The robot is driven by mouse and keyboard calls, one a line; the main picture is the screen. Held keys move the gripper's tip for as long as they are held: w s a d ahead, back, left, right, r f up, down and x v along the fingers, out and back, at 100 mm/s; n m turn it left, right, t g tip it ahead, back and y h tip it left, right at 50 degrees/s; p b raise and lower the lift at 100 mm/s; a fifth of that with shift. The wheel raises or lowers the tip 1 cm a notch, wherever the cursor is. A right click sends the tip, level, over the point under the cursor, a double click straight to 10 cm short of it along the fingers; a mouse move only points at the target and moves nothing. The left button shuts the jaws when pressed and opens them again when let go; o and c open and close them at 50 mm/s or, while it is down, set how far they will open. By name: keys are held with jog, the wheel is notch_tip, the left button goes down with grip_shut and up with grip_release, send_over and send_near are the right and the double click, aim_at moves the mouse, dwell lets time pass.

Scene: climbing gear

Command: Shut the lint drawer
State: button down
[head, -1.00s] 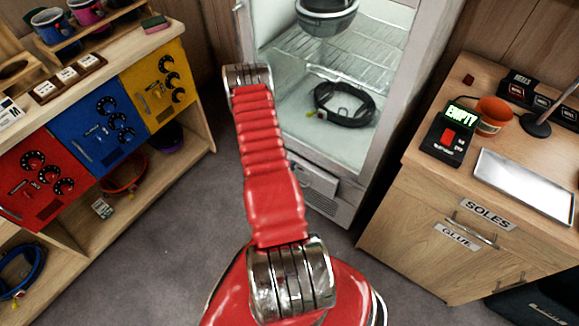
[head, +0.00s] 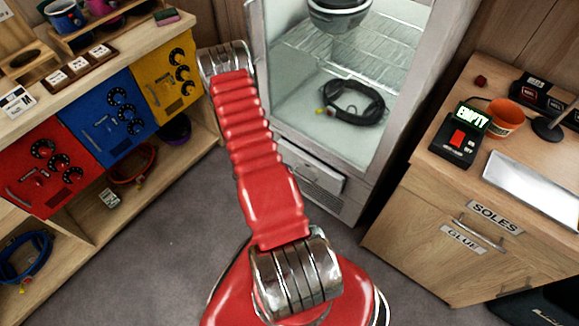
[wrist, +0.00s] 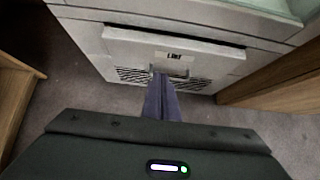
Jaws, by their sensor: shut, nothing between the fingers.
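The lint drawer (head: 312,168) is a pale grey front low on the glass-doored cabinet, above a vent grille. In the wrist view the drawer (wrist: 205,58) carries a LINT label (wrist: 175,57). A dark gap shows along its top edge, so it stands out from the cabinet a little. My gripper (wrist: 161,76) is shut and empty. Its fingertips point at the lower middle of the drawer front, just below the label; I cannot tell whether they touch it. In the head view my red arm hides the gripper.
The glass-doored cabinet (head: 375,150) holds a black collar-like loop (head: 353,101) inside. A wooden cabinet (head: 425,215) stands close on the right. A shelf unit with red, blue and yellow boxes (head: 165,85) stands on the left. Grey floor (head: 180,240) is clear between them.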

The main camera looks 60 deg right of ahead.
jog(key=v, duration=0.3)
jog(key=shift+a+r, duration=0.1)
